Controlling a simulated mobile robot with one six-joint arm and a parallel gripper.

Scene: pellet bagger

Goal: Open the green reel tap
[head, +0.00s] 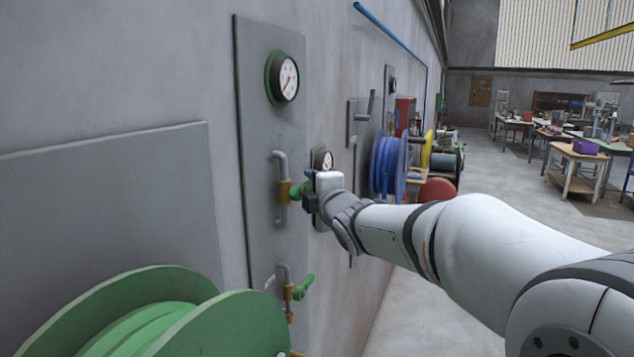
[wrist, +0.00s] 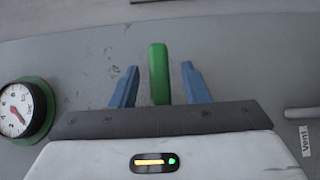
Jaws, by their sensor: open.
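The upper green tap (head: 297,190) has a brass body on a short vertical grey pipe, on a tall grey wall panel. Its handle points to the right, across the pipe. My gripper (head: 312,192) is at this handle and partly hides it. In the wrist view the green handle (wrist: 159,78) stands between the two blue fingers of my open gripper (wrist: 159,70). Gaps show on both sides of the handle, so neither finger seems to touch it.
A second green tap (head: 304,287) sits lower on the panel, and a "Vent" label (wrist: 305,140) shows in the wrist view. A green-rimmed gauge (head: 285,77) is above. A green reel (head: 170,320) stands in front; a blue reel (head: 387,167) is beyond.

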